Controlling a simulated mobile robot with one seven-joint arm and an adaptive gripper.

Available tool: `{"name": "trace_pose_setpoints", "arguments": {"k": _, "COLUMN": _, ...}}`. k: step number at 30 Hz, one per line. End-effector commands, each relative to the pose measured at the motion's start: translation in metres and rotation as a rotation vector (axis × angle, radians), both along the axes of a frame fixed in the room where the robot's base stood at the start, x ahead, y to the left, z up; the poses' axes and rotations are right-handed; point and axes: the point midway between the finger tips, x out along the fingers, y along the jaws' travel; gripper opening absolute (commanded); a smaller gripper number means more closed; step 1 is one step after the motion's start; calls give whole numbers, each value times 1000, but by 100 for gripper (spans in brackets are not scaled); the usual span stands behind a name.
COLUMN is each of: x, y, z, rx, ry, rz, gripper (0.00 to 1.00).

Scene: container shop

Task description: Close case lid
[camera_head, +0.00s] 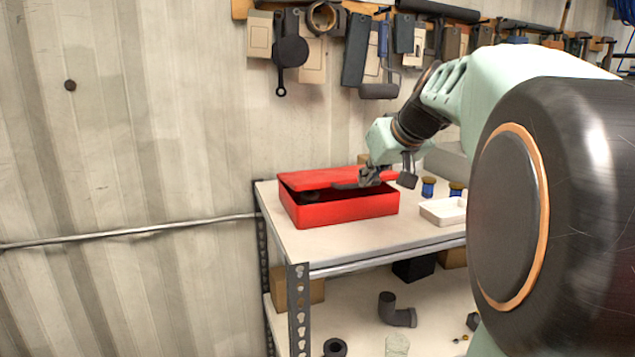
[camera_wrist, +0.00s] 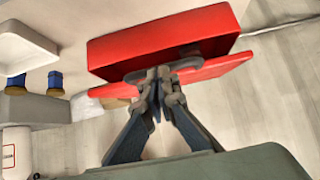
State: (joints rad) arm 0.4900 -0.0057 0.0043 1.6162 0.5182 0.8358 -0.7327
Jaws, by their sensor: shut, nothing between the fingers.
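The red case (camera_head: 345,211) stands on the top shelf, its lid (camera_head: 310,180) mostly lowered but still ajar, with a dark gap along the front. A dark object shows inside that gap. In the wrist view the case body (camera_wrist: 160,42) is at the top, and the lid (camera_wrist: 222,68) slants across below it. My gripper (camera_head: 368,180) is at the right part of the lid. Its fingertips (camera_wrist: 160,76) are together with nothing between them, close to the lid and a grey handle-like part. Whether they touch the lid is hard to tell.
A white tray (camera_head: 440,211) and small blue jars (camera_head: 428,187) stand right of the case on the shelf (camera_head: 350,240). Tools hang on the wall behind. A lower shelf holds a dark pipe elbow (camera_head: 396,312).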

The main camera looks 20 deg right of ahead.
Motion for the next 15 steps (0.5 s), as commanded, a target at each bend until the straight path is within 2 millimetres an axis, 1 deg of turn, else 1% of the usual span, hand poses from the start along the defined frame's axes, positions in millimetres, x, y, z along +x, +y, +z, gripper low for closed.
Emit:
{"name": "trace_pose_setpoints", "arguments": {"k": 1, "x": -1, "y": 0, "z": -9, "rx": -1, "ry": -10, "rz": 0, "gripper": 0}}
{"name": "trace_pose_setpoints", "arguments": {"k": 8, "x": -4, "y": 0, "z": -22, "rx": 0, "ry": -46, "rz": 0, "gripper": 0}}
{"name": "trace_pose_setpoints", "arguments": {"k": 15, "x": -8, "y": 0, "z": -41, "rx": 0, "ry": -55, "rz": 1, "gripper": 0}}
